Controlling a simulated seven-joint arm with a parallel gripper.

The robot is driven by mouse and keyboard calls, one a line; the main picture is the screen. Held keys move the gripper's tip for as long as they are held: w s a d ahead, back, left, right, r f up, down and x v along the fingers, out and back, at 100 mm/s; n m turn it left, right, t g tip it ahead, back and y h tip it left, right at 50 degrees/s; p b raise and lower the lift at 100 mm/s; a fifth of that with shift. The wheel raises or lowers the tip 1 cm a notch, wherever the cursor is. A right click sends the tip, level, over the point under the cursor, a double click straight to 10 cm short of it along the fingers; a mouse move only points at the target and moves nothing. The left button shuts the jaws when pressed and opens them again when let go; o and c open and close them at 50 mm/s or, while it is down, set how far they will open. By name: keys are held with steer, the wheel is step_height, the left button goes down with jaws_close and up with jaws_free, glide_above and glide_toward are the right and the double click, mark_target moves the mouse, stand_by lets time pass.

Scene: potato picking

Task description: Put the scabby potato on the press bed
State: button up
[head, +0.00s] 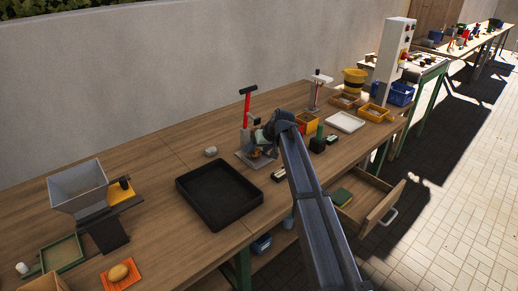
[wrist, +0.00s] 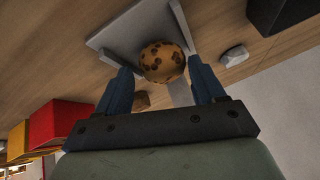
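The scabby potato (wrist: 162,62) is tan with dark spots. In the wrist view it sits between the two blue fingertips of my gripper (wrist: 161,72), very close to both. I cannot tell whether the fingers touch it. The grey press bed (wrist: 118,38) shows behind the potato.
A black tray (head: 178,187) lies left of the press, with a pale lump (head: 210,151) behind it. Another potato (head: 119,272) sits on an orange mat at front left. A white tray (head: 346,121) and an open drawer (head: 375,213) are to the right.

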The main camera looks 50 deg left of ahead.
steer(key=shift+o, duration=1.3)
steer(key=v, duration=1.3)
steer(key=shift+d+r, duration=0.25)
steer(key=shift+r, duration=0.05)
steer(key=shift+w, duration=0.1)
